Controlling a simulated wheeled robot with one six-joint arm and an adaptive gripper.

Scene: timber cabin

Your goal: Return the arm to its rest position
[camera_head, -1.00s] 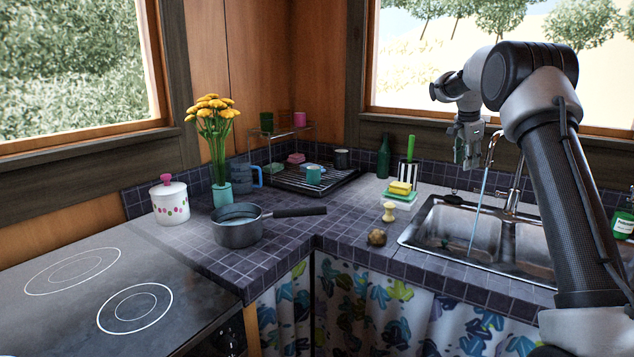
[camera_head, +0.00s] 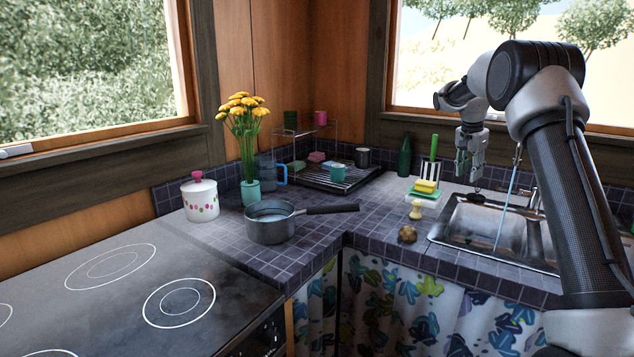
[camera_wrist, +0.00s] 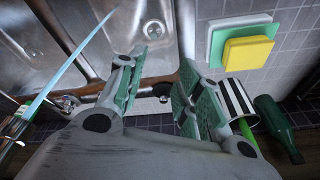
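My gripper (camera_head: 468,160) hangs at the end of my raised arm, above the back left corner of the sink (camera_head: 480,222). In the wrist view, the green-padded fingers of my gripper (camera_wrist: 158,85) stand apart with a gap between them. Nothing is held in the gap; the metal sink (camera_wrist: 150,45) shows below it. My arm reaches up from the right side of the head view and bends back toward the window.
The running tap (camera_head: 515,180) stands close to my gripper. A green bottle (camera_head: 404,158), a yellow sponge (camera_head: 426,186) and a striped cup (camera_wrist: 238,97) are near it. A pot (camera_head: 270,228), flower vase (camera_head: 251,192) and stove (camera_head: 120,285) lie left. The air around my arm looks open.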

